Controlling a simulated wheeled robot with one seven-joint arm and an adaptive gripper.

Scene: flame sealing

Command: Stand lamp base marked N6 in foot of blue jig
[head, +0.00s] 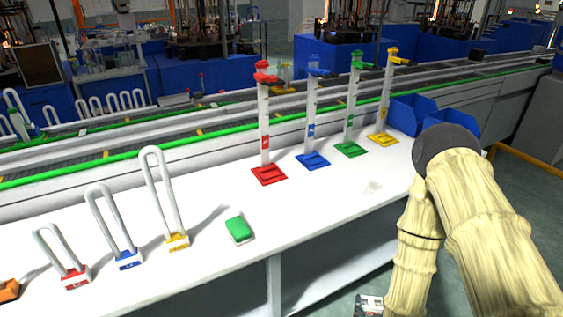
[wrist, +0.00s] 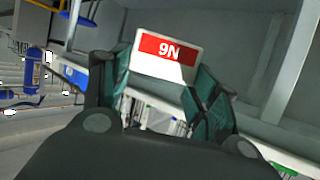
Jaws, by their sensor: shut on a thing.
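My gripper (wrist: 160,82) is shut on a white lamp base (wrist: 188,52) with a red band. Its marking reads "9N" in the wrist view, which is N6 turned upside down. Dark green finger pads lie on both sides of it. The blue jig (head: 311,110) stands upright on the white bench in the head view, second from the left of the row of jigs. Its blue foot (head: 313,161) lies flat on the bench and looks empty. In the head view my arm is folded at the right, beyond the bench's front edge; I cannot make out the held base there.
Red (head: 268,174), green (head: 351,149) and yellow (head: 382,139) jig feet flank the blue one. Looped lamps on red, blue and yellow bases stand at the left (head: 128,260). A green block (head: 239,229) lies in front; blue bins (head: 410,113) stand at the right.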

